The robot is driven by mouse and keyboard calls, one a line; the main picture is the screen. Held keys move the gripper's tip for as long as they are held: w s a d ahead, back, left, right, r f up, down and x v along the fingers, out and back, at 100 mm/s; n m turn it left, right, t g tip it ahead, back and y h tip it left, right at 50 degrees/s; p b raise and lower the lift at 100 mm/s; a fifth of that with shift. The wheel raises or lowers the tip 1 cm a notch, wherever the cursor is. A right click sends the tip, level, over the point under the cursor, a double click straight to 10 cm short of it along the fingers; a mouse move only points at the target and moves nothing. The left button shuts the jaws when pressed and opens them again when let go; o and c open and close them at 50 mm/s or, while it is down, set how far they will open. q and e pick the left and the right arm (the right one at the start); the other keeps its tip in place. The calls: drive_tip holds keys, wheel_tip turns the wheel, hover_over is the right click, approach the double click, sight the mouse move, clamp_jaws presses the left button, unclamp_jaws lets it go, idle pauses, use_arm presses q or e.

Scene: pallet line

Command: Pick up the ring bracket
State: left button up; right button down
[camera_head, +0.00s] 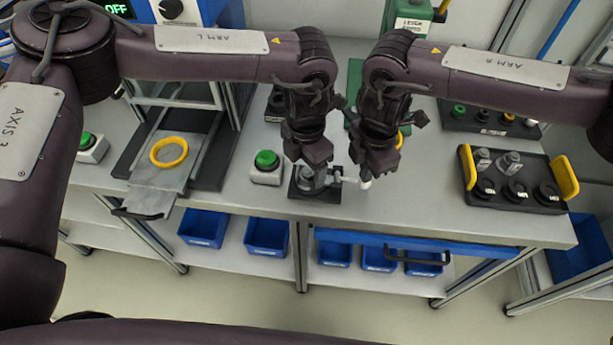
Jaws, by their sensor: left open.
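I cannot tell for sure which part is the ring bracket. A grey rounded part (309,180) sits on a small black fixture (327,193) near the table's front edge, with a white rod-like piece (362,183) at its right. My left gripper (309,168) is open, pointing down right above the grey part and hiding some of it. My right gripper (374,176) points down beside it, at the white piece; its jaws are too hidden to read. A yellow ring (168,152) lies on a grey sliding plate (160,190) at the left, away from both grippers.
A green button box (267,168) stands left of the fixture, another (92,147) at the far left. A black tray with yellow handles (512,200) holds several parts at the right; a dark rack (490,120) is behind it. Blue bins (267,236) sit below. The table between fixture and tray is clear.

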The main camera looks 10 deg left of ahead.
use_arm(q)
drive_tip(key=shift+f, duration=0.9)
drive_tip(key=shift+c, duration=0.3)
drive_tip(key=c, duration=1.1)
wheel_tip(320, 180, up, 15)
drive_tip(key=shift+d, duration=0.1)
use_arm(e)
wheel_tip(320, 180, up, 9)
idle(1.0)
use_arm(q)
drive_tip(key=shift+w, duration=0.1)
idle(0.4)
